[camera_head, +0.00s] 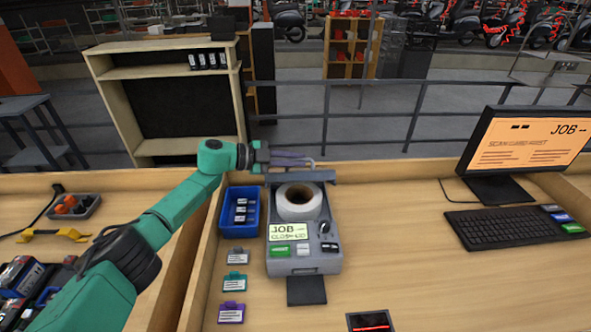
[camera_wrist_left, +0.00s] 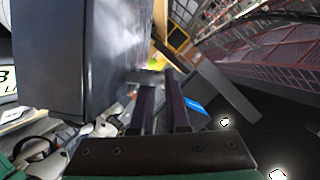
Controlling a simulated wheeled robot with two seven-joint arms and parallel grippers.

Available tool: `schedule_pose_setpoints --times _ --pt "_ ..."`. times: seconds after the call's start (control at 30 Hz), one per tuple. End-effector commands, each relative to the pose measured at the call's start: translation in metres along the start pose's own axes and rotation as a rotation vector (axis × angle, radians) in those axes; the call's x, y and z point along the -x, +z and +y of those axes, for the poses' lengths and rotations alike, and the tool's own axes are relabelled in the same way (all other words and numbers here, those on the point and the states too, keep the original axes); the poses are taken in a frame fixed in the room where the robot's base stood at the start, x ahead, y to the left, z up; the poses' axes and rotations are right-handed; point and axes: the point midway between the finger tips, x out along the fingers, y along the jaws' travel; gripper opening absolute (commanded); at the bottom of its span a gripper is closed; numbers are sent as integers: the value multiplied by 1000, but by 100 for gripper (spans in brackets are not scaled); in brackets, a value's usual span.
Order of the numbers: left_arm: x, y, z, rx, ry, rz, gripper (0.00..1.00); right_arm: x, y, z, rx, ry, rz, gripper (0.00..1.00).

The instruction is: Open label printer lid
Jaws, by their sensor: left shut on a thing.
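The grey label printer (camera_head: 305,264) stands on the wooden bench in the head view. Its dark lid (camera_head: 318,176) is raised at the back, seen nearly edge-on, and the white label roll (camera_head: 299,203) inside is exposed. My left gripper (camera_head: 305,162) is at the lid's upper edge, shut on the lid. In the left wrist view the gripper's two dark fingers (camera_wrist_left: 163,92) point at a small grey part beside a large dark panel (camera_wrist_left: 65,60), which looks like the lid. The exact contact is hard to make out. My right gripper is not in view.
A blue bin (camera_head: 226,222) stands left of the printer, with several label cards (camera_head: 235,282) in front of it. A monitor (camera_head: 525,150) and a keyboard (camera_head: 515,226) are at the right. The bench between printer and keyboard is clear. A railing runs behind.

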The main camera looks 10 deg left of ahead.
Motion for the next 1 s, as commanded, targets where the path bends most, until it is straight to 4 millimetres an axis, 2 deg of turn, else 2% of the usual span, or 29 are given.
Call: schedule_pose_setpoints --times 0.47,0.5,0.83,1.0 --pt "0 2 -3 21 7 -1 0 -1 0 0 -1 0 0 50" --pt "0 2 -3 21 8 -1 25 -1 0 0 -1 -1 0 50" --pt "1 2 -3 19 7 0 26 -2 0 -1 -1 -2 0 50" --pt "17 4 -2 18 6 -1 26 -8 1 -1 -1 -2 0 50"
